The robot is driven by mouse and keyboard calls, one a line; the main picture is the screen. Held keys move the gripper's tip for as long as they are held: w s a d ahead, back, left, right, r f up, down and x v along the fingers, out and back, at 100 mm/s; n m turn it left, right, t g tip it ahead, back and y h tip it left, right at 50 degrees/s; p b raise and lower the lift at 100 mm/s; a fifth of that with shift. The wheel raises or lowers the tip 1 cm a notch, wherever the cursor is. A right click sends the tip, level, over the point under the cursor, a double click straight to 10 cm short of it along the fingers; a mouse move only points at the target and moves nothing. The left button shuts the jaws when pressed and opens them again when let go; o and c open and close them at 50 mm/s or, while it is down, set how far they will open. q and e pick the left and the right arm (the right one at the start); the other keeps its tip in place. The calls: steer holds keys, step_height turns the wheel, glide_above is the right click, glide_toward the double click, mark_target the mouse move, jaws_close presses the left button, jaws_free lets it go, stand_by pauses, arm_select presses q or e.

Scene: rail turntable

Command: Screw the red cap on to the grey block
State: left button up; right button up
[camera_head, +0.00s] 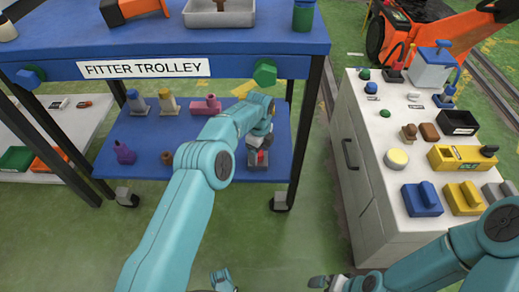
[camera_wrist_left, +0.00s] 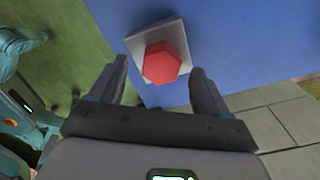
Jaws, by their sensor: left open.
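A red six-sided cap (camera_wrist_left: 162,63) shows in the left wrist view, over a square grey block (camera_wrist_left: 136,44) on the blue lower shelf. I cannot tell how far the cap is threaded on. My left gripper (camera_wrist_left: 158,70) is open, its fingertips on either side of the cap with gaps visible. In the head view the left arm reaches down to the lower shelf, where the red cap (camera_head: 261,157) shows small below the gripper (camera_head: 259,146). The block is mostly hidden there. My right gripper (camera_head: 322,282) is at the bottom edge, partly cut off.
The blue trolley's top (camera_head: 130,45) overhangs the lower shelf (camera_head: 225,172), with dark legs at its corners. Bottle-like pieces (camera_head: 168,103) and a pink piece (camera_head: 206,105) stand on that shelf. A white cabinet (camera_head: 372,165) with many parts stands right. Green floor lies between.

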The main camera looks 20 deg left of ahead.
arm_select(q)
steer(key=c, duration=1.3)
steer(key=shift+m, duration=1)
steer(key=shift+c, duration=0.2)
steer(key=m, duration=0.3)
steer(key=shift+s, duration=0.15)
steer(key=shift+a+m, duration=0.1)
steer(key=shift+m, duration=0.4)
steer(key=m, duration=0.6)
steer(key=shift+s+a, duration=0.1)
steer(key=shift+a, duration=0.05)
steer(key=o, duration=1.3)
